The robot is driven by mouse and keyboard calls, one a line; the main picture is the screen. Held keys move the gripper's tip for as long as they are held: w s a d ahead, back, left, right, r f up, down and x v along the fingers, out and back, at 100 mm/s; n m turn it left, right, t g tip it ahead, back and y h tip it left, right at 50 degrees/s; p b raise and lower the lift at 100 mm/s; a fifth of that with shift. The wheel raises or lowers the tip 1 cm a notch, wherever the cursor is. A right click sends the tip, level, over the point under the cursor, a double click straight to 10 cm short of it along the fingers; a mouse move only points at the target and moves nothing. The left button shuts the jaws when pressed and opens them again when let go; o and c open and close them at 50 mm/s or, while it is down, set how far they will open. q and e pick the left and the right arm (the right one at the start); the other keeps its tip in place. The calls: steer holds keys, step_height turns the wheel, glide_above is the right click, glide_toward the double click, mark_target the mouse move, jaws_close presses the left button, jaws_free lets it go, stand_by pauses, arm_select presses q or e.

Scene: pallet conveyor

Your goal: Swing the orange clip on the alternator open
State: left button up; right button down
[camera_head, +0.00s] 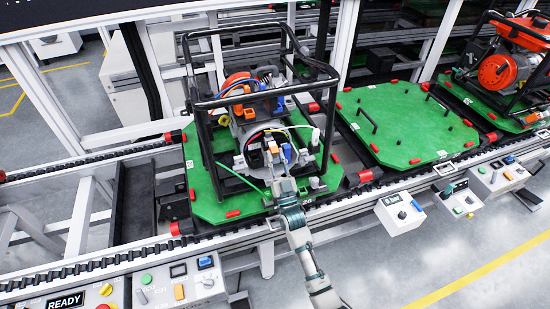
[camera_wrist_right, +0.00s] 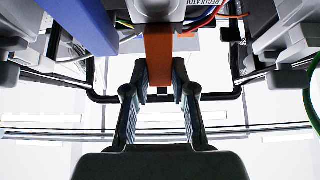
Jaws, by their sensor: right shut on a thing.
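The alternator (camera_head: 256,140) sits inside a black tube frame (camera_head: 203,130) on a green pallet. The orange clip (camera_head: 272,147) is on its near side, next to a blue part (camera_head: 287,153). In the right wrist view the orange clip (camera_wrist_right: 159,52) hangs down from the top between my fingers. My right gripper (camera_head: 276,170) reaches in from the front, and it shows in the wrist view (camera_wrist_right: 160,88) with its fingertips on both sides of the clip's lower end. It is shut on the clip. My left gripper is not in view.
The green pallet (camera_head: 230,213) rests on the conveyor. An empty green pallet (camera_head: 400,125) lies to the right, with an orange machine (camera_head: 497,72) beyond it. Frame bars and coloured wires stand close around the gripper. Control boxes (camera_head: 400,213) line the front rail.

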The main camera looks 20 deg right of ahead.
steer(key=shift+f, duration=0.2)
steer(key=c, duration=1.2)
jaws_free()
steer(key=shift+c, duration=0.2)
steer(key=shift+o, duration=1.4)
steer(key=shift+r, duration=0.1)
steer(key=v, duration=1.2)
